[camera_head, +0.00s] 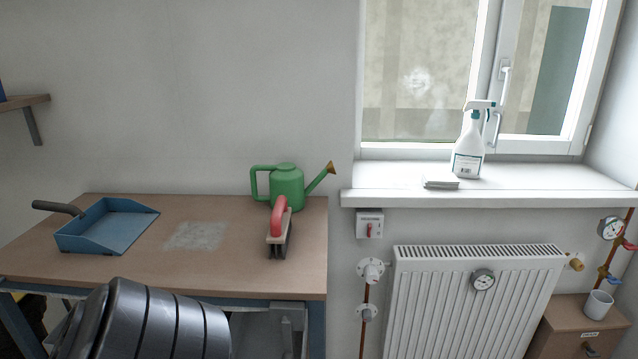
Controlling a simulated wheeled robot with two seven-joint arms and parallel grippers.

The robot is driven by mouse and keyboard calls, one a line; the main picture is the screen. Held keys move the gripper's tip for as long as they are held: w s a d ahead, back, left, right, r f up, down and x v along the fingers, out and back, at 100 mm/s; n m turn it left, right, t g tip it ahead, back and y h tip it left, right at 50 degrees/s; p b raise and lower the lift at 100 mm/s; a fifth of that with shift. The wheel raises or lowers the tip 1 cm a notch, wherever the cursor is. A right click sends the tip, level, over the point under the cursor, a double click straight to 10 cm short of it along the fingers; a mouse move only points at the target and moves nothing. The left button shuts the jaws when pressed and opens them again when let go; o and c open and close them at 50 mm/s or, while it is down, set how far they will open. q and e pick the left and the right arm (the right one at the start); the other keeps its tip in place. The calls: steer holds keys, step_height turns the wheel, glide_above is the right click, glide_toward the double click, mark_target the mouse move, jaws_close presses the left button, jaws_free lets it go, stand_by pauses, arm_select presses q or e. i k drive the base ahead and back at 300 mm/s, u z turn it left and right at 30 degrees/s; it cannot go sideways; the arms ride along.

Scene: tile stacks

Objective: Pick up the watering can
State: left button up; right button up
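A green watering can (288,190) stands upright at the back right of the wooden workbench (100,268), close to the wall. Its handle loop is on its left side and its spout, with a brass-coloured rose, points up and right. A brush with a red handle (279,218) stands in front of it and hides a little of its lower body. Neither of my grippers is in view. A dark rounded shape, which I take to be part of my own arm, shows at the bottom left in front of the bench.
A blue dustpan (117,229) lies on the bench's left side. A grey patch (196,236) marks the clear middle. A spray bottle (468,150) and a small white stack (440,182) stand on the windowsill (560,184).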

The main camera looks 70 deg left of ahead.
mark_target(285, 178)
steer(key=u, duration=1.65)
